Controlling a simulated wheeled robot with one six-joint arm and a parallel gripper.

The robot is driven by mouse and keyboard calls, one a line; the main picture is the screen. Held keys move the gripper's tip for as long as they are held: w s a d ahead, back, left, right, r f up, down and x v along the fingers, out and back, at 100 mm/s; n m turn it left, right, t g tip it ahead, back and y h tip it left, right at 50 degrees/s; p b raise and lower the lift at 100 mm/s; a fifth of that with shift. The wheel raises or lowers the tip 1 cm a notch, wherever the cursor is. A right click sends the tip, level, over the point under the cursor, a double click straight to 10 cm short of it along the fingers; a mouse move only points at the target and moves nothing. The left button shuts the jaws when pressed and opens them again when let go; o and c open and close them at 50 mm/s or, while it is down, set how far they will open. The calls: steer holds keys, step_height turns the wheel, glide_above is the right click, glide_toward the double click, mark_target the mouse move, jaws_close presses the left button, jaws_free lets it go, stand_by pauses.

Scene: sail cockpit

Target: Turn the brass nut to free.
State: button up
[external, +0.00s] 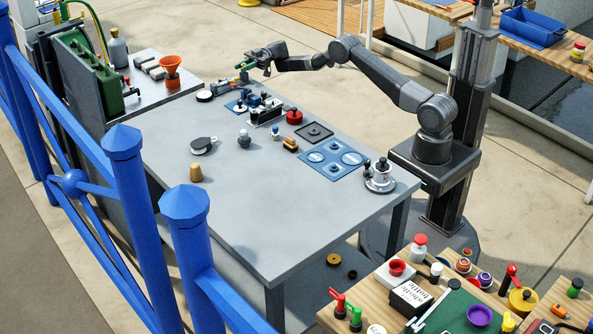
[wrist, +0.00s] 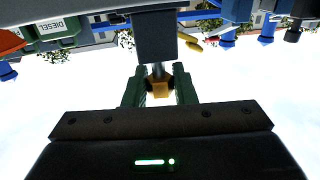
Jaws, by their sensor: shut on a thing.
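The brass nut (wrist: 158,91) shows yellow in the wrist view, at the middle between the two green fingertips of my gripper (wrist: 158,88). The gripper is shut on it, one finger on each side. A short metal stem runs from the nut to a dark block (wrist: 155,40) just beyond it. In the external view my gripper (external: 251,63) is held out to the left at the table's far end, above the tabletop. The nut is too small or hidden there to make out. Which way the nut is turned I cannot tell.
The grey table (external: 225,235) carries a blue mat (external: 343,172), a red knob (external: 294,117), a metal winch-like piece (external: 379,181) and several small fittings. An orange funnel (external: 171,68) stands on the side bench. The near part of the tabletop is clear. A blue railing (external: 125,185) stands at left.

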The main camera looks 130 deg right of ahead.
steer(key=shift+n+y, duration=0.5)
steer(key=shift+y, duration=0.2)
steer(key=o, duration=0.9)
steer(key=shift+o, duration=0.2)
steer(key=shift+s, duration=0.1)
steer(key=v, duration=0.7)
steer(key=shift+o, duration=0.3)
steer(key=shift+s+r, duration=0.1)
steer(key=shift+s, duration=0.05)
